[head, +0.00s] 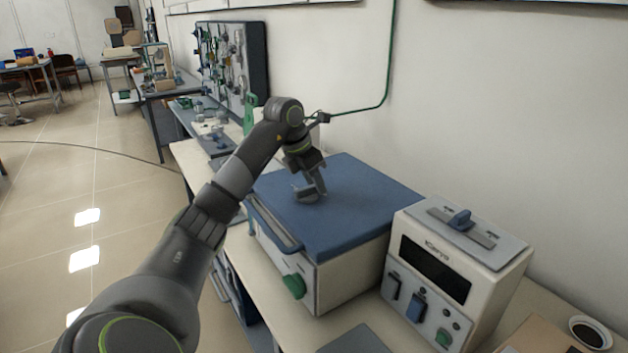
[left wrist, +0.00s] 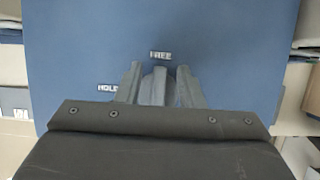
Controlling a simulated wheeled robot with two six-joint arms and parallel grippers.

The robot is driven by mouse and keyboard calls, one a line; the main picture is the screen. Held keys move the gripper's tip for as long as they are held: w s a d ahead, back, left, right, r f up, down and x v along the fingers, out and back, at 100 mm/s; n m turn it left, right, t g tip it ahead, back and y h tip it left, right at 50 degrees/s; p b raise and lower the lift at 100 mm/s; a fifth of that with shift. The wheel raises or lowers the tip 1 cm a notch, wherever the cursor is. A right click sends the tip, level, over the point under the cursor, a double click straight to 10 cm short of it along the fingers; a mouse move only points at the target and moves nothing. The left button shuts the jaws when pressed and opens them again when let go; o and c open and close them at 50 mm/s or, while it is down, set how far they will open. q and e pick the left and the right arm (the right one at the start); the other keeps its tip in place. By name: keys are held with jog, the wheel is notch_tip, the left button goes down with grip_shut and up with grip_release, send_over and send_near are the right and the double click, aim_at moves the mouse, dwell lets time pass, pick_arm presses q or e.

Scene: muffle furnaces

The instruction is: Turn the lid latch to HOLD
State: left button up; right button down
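The furnace's blue lid (head: 345,195) is closed flat on the white body in the head view. The grey lid latch (left wrist: 156,86) shows in the left wrist view, its tip just below the white FREE label (left wrist: 160,55). The HOLD label (left wrist: 107,88) is to its left, partly hidden. My left gripper (left wrist: 159,68) has one finger on each side of the latch, with small gaps visible near the tips. In the head view the left gripper (head: 312,195) is low over the lid, largely hiding the latch. My right gripper is not in view.
A white control box (head: 455,265) with a dark display stands right of the furnace. A green knob (head: 293,286) and a handle bar (head: 272,222) are on the furnace front. A dish (head: 590,334) is at the bottom right. The wall is close behind.

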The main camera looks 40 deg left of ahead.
pick_arm(q)
grip_shut()
